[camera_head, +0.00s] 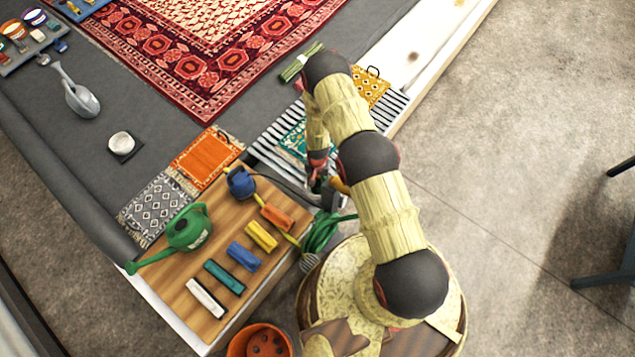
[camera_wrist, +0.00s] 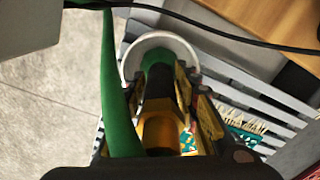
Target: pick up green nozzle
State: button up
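In the wrist view, a green-tipped nozzle (camera_wrist: 157,72) with a dark middle and a yellow lower part lies between the fingers of my gripper (camera_wrist: 163,110). A white round rim surrounds its green end. A green hose (camera_wrist: 118,95) runs down the left side and hides much of the left finger. The right finger is close beside the nozzle; whether both fingers press on it cannot be told. In the head view, my gripper (camera_head: 324,190) is low by the slatted rack, mostly behind my arm, and the nozzle cannot be made out clearly. A green hose coil (camera_head: 322,232) lies just below it.
A wooden board (camera_head: 212,262) left of my gripper holds a green watering can (camera_head: 185,232), a blue jug (camera_head: 240,182) and several coloured blocks. A terracotta pot (camera_head: 262,342) stands in front. The slatted rack (camera_head: 262,150) carries cloth samples. Open floor lies right.

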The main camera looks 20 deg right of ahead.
jog(key=c, duration=0.6)
grip_shut()
jog(key=shift+r, duration=0.15)
